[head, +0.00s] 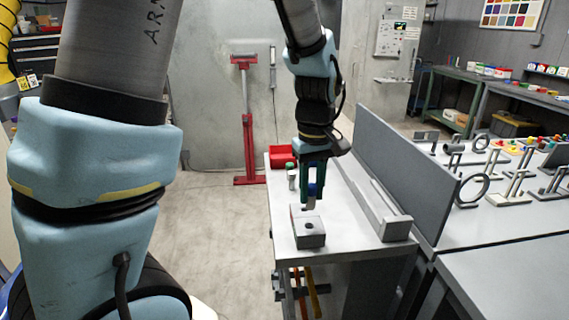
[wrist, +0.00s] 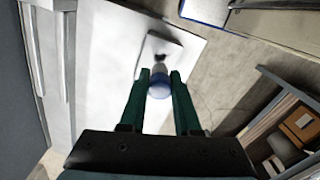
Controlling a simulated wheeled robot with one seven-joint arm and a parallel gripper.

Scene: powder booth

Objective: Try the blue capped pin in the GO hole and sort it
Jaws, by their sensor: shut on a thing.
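My gripper (head: 313,188) is shut on the blue capped pin (head: 311,191), holding it by its cap with the pin pointing down. The blue cap also shows between the green fingers in the wrist view (wrist: 159,89), with the grey shank beyond it. The pin is over the far part of a grey gauge block (head: 309,239) on the white bench. A dark hole (head: 309,225) shows in the block's top, nearer the front than the pin. I cannot tell whether the pin's tip touches the block or is over another hole.
A grey rail (head: 379,210) and tall grey panel (head: 402,170) bound the right side.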

